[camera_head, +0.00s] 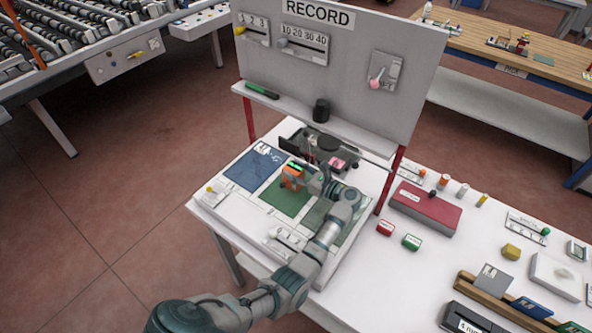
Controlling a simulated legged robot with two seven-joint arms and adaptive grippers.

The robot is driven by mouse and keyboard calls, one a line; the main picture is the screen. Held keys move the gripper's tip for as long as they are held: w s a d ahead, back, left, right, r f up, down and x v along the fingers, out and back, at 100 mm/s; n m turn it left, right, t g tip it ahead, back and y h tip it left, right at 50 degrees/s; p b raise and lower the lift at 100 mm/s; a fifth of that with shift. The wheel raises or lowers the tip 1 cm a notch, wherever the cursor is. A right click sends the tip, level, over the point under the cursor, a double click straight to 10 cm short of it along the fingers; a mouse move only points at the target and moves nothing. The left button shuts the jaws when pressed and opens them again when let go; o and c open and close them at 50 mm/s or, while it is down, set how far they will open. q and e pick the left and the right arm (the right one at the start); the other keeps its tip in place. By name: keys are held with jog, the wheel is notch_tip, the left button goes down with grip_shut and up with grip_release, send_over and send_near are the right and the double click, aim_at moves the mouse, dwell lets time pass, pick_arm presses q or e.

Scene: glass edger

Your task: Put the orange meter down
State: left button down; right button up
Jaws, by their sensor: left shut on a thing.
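The orange meter (291,182), with a dark and green top, is above or on the green panel (286,198) of the white board. My left gripper (303,178) is shut on the meter from its right side. I cannot tell whether the meter's underside touches the panel. My left arm reaches up from the bottom of the view and covers part of the board. My right gripper is not in view.
A blue panel (254,167) is left of the meter and a grey-green panel (316,216) right of it. The upright RECORD board (350,60) stands behind. A red box (425,208) and small red and green blocks lie to the right.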

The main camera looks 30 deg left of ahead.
pick_arm(q)
jog(key=shift+a, duration=0.2)
jog(key=c, duration=0.6)
grip_release()
jog(key=shift+f, duration=0.1)
jog(key=shift+o, duration=0.8)
jog(key=shift+d, duration=0.85)
jog(key=d+b, duration=0.1)
jog(key=d, duration=0.1)
jog(key=d+b, duration=0.1)
jog(key=d, duration=0.2)
jog(key=shift+s+d+f, duration=0.1)
jog(key=shift+s+d, duration=0.1)
jog(key=shift+d, duration=0.1)
jog(key=d, duration=0.4)
jog(key=d+b, duration=0.1)
jog(key=d, duration=0.1)
jog(key=shift+s+r, duration=0.25)
jog(key=shift+r, duration=0.05)
jog(key=shift+a, duration=0.45)
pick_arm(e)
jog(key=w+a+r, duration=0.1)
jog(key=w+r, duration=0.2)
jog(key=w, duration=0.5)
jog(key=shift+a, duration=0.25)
pick_arm(q)
jog(key=shift+f, duration=0.15)
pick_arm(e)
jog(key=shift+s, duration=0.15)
